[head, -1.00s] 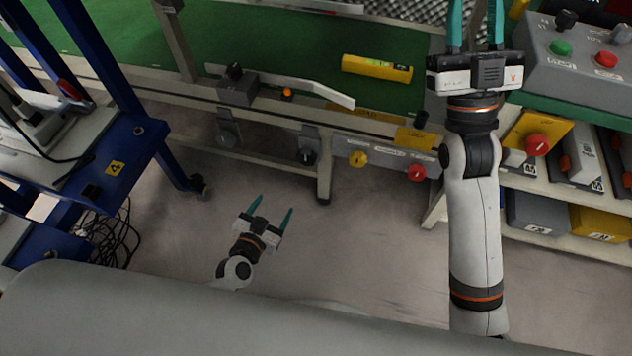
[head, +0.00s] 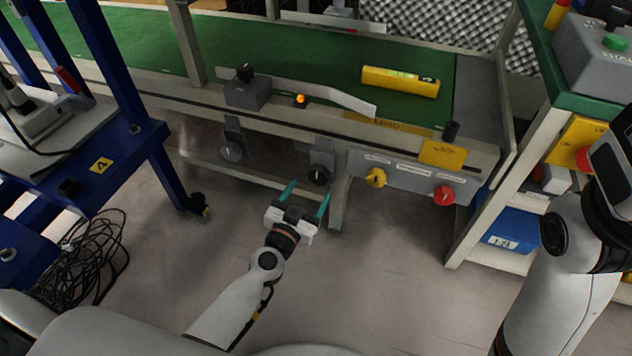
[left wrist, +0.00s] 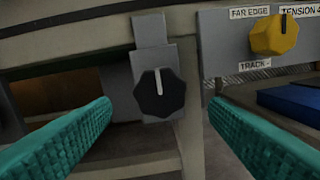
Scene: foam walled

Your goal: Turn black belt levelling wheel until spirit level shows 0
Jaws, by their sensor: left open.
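The black levelling wheel (head: 319,174) sits on a grey bracket below the conveyor's front rail. In the left wrist view the wheel (left wrist: 160,93) is a faceted knob with a white pointer line pointing nearly straight up. My left gripper (head: 308,193) is open, with its teal fingers reaching toward the wheel. In the left wrist view the wheel shows between the fingers, apart from both. The yellow spirit level (head: 400,82) lies on the green belt (head: 320,55); its bubble is too small to read. My right arm is at the right edge, its fingers outside the picture.
A similar darker-grey knob (head: 231,152) hangs to the left. A yellow knob (head: 376,177) and a red knob (head: 444,195) are on the panel to the right. A conveyor leg (head: 339,200) stands beside the wheel. A blue cart (head: 135,135) stands at left.

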